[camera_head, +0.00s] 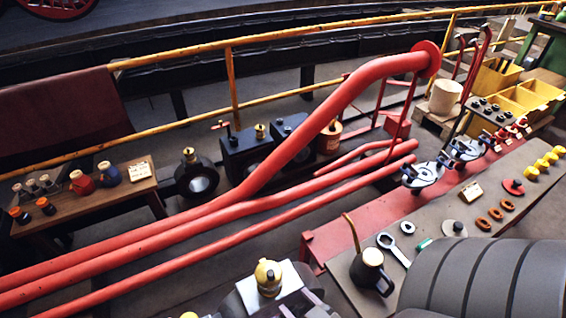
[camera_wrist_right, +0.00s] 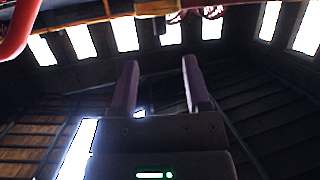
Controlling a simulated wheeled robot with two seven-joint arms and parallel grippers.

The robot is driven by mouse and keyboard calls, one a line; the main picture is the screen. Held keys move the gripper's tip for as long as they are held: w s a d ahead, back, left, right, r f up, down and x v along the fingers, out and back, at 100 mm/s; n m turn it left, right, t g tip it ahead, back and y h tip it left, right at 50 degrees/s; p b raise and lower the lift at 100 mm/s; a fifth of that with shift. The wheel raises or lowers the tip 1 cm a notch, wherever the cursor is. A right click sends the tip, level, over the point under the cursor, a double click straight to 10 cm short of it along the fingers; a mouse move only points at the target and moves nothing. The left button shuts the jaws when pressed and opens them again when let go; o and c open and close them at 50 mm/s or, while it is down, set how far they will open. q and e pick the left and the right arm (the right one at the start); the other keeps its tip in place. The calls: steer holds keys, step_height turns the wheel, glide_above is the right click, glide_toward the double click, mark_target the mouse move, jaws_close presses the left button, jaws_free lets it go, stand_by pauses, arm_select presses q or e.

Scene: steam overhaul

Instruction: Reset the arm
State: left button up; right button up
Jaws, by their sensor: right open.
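My right gripper (camera_wrist_right: 160,82) shows in the right wrist view with its two dark fingers spread apart and nothing between them. Dark roof or wall panels and bright windows lie beyond it. My left gripper is in neither view. No separate object that is clearly the task's arm shows.
Long red pipes (camera_head: 180,228) cross the head view and rise to a flange (camera_head: 427,57). A bench (camera_head: 515,165) with an oil can (camera_head: 370,270), spanner (camera_head: 393,250) and red links stands right. A yellow railing (camera_head: 232,85) runs behind.

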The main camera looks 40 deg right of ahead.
steer(key=shift+v, duration=1.1)
